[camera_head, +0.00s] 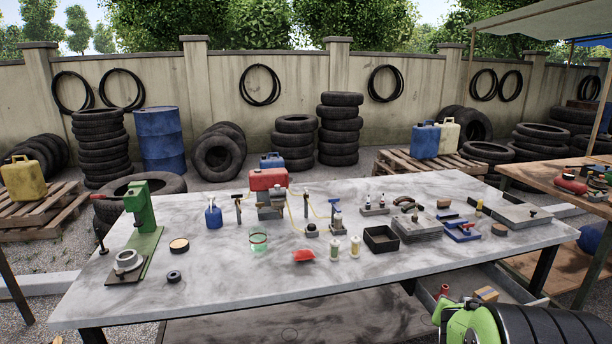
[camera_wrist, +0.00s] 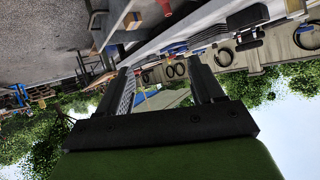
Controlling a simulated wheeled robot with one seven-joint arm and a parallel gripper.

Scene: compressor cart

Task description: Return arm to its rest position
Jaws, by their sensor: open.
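My gripper (camera_wrist: 165,88) shows in the wrist view with its two dark fingers apart and nothing between them. The wrist picture is turned over, with sky at the bottom and gravel at the top left. In the head view, part of my green and black arm (camera_head: 500,325) is low at the right corner, in front of the table's near right side. My gripper's fingers do not show in the head view. My arm is apart from the things on the table top.
A grey marbled table (camera_head: 200,290) fills the middle. It bears a green press (camera_head: 143,225), a red tank (camera_head: 268,180), a blue spray bottle (camera_head: 213,215), a black tray (camera_head: 381,239) and several small parts. A wooden table (camera_head: 550,177) stands at the right. Tyres (camera_head: 340,130) line the wall.

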